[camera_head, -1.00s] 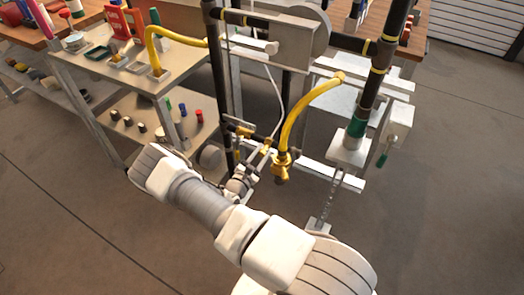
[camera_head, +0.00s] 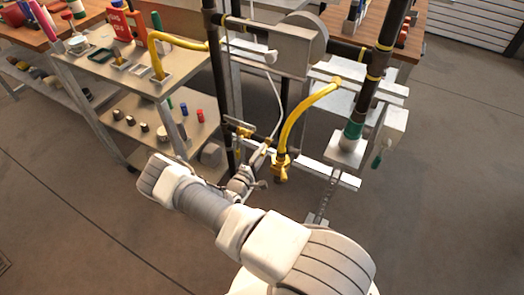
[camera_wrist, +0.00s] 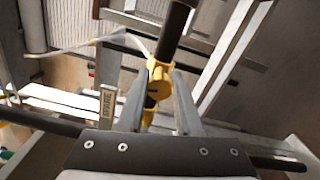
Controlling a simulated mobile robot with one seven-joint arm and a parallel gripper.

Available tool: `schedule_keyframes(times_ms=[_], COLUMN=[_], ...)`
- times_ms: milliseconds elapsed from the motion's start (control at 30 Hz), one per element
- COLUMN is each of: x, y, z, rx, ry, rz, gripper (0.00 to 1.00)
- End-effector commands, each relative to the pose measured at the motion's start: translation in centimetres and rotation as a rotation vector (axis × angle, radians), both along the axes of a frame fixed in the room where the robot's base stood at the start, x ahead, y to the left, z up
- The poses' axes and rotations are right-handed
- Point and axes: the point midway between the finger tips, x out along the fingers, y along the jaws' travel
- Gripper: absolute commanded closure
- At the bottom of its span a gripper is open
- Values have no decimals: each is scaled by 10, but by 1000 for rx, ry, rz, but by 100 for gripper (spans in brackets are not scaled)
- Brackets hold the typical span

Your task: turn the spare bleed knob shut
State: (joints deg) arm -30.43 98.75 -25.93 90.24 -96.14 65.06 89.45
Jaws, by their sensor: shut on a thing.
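A yellow fitting (camera_wrist: 156,80) sits on a dark pipe in the wrist view, between the two grey fingers of my gripper (camera_wrist: 160,92). The fingers are closed in on its yellow knob part, one on each side. A small tag (camera_wrist: 107,105) beside the left finger carries dark lettering that seems to read SPARE. In the head view my gripper (camera_head: 262,158) reaches the lower pipework beside the dark upright pipe, near a yellow fitting (camera_head: 244,132). The knob itself is too small and hidden there to tell its angle.
A yellow hose (camera_head: 298,112) with a yellow end fitting hangs just right of my gripper. A dark upright pipe (camera_head: 218,85) stands close on the left. A two-shelf cart (camera_head: 160,80) with small items is at the left. The floor (camera_head: 60,200) is open at the lower left.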

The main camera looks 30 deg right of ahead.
Motion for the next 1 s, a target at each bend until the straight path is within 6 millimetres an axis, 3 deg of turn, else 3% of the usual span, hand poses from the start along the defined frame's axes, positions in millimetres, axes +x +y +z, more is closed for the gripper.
schedule_keyframes(times_ms=[333,900,933,1000], x=[1,1,1,1], y=[2,2,2,2], z=[-1,-1,-1,-1], rx=[92,109,109,109], ry=[-120,-145,-145,-145], rz=[3,4,4,4], gripper=[100,100,62,50])
